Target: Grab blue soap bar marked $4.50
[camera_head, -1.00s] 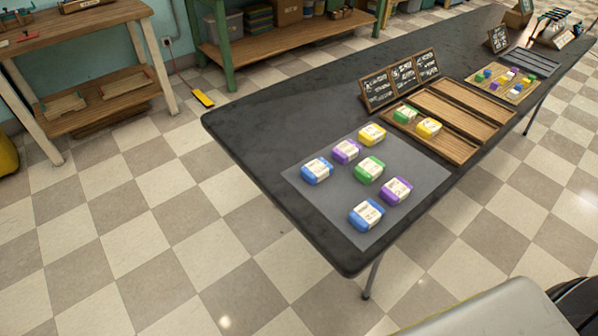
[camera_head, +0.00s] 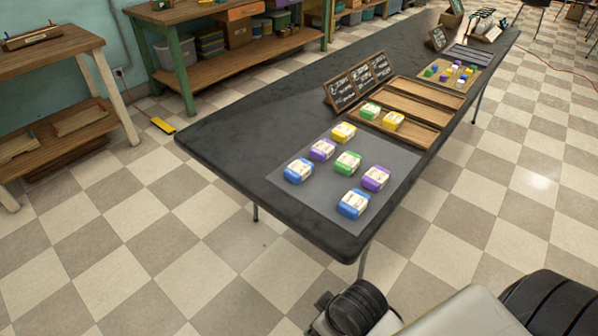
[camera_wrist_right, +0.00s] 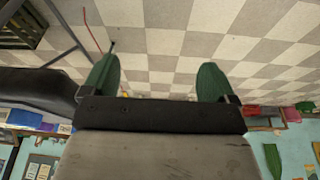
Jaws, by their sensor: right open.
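Two blue soap bars with pale paper bands lie on the grey mat (camera_head: 265,209) on the black table. One blue bar (camera_head: 299,170) is at the mat's left, the other blue bar (camera_head: 354,204) at its near corner. The price marks are too small to read. Purple bars (camera_head: 322,150) and (camera_head: 376,178), a green bar (camera_head: 348,162) and a yellow bar (camera_head: 343,132) share the mat. My right gripper (camera_wrist_right: 158,80) is open and empty in the right wrist view, its green fingers apart with floor behind them. It is away from the bars. My left gripper is not in view.
A wooden tray (camera_head: 428,100) holding a green and a yellow bar stands beyond the mat, with chalkboard signs (camera_head: 359,82) beside it. The black table (camera_head: 230,135) has bare top to the left of the mat. Workbenches line the back wall. The checkered floor in front is open.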

